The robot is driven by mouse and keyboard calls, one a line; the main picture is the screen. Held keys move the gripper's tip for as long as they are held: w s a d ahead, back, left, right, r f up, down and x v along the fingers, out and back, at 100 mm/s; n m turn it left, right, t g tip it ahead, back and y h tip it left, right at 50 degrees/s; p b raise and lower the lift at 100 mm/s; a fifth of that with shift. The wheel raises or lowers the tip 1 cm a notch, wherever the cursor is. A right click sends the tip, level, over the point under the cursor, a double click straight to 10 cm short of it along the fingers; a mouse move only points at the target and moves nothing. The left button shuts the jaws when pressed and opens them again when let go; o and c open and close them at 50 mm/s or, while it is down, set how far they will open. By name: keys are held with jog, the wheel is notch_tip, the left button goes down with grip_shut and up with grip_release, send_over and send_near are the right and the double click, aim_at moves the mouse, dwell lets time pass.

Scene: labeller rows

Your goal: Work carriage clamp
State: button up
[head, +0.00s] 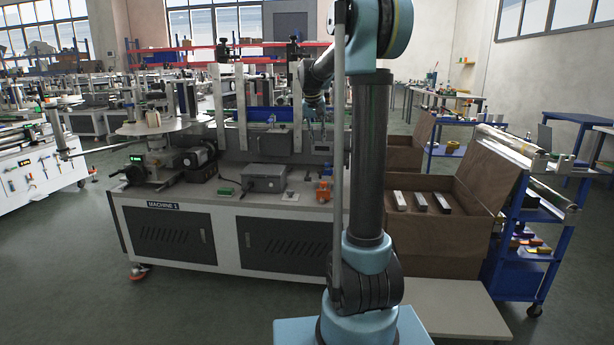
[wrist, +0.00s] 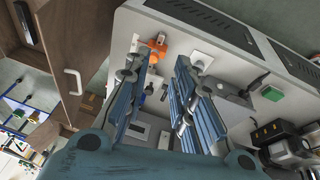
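No part can be told for certain as the carriage clamp. A small orange fitting (head: 323,190) stands near the right end of the bench top of Machine 1 (head: 190,221). It also shows in the wrist view (wrist: 156,48), just past my fingertips. My gripper (head: 316,108) hangs above the right part of this machine, partly lost against its parts. In the wrist view my gripper (wrist: 163,65) has its two blue ribbed fingers well apart, with nothing held between them. I cannot tell how far the fingertips are from the bench.
A grey box (head: 266,177) and a green block (head: 228,188) sit on the bench left of the orange fitting. A brown open crate (head: 440,238) and blue cart (head: 520,275) stand right. White uprights (head: 218,108) rise from the machine. Floor at front left is clear.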

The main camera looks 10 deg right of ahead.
jog(key=w+a+f, duration=0.1)
jog(key=w+f, duration=0.1)
jog(key=w, duration=0.8)
jog(key=w+a+f, duration=0.1)
jog(key=w+f, duration=0.1)
jog(key=w, duration=0.7)
jog(key=w+a+f+m+t+h, duration=0.1)
jog(key=w+f, duration=0.5)
jog(key=w, duration=0.2)
jog(key=w+a+f+h, duration=0.1)
jog(key=w+f, duration=0.5)
jog(key=w, duration=0.3)
jog(key=x, duration=1.6)
jog(key=shift+f, duration=0.3)
grip_shut()
